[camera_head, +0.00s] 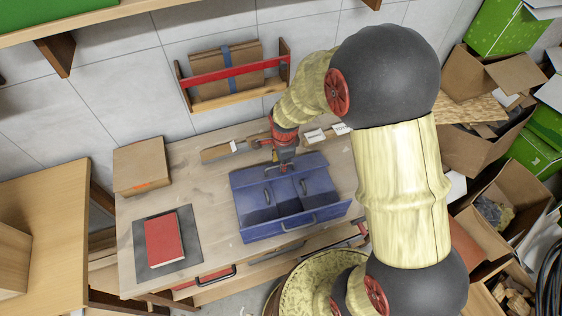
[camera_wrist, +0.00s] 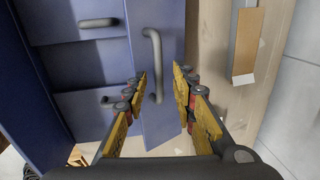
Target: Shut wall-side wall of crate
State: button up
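The blue crate (camera_head: 240,205) stands on the workbench, with handles on its walls and inside panels. Its near wall with a handle (camera_head: 300,222) leans outward. Nothing is held.
A wooden strip with a label (camera_wrist: 247,45) lies on the bench between crate and tiled wall. A cardboard box (camera_head: 141,166) and a red book (camera_head: 164,240) on a dark mat lie at the left. A red-railed wall rack (camera_head: 232,72) hangs above. Open cartons crowd the right.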

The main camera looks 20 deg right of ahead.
jog(key=shift+c, duration=1.2)
jog(key=c, duration=0.4)
grip_shut()
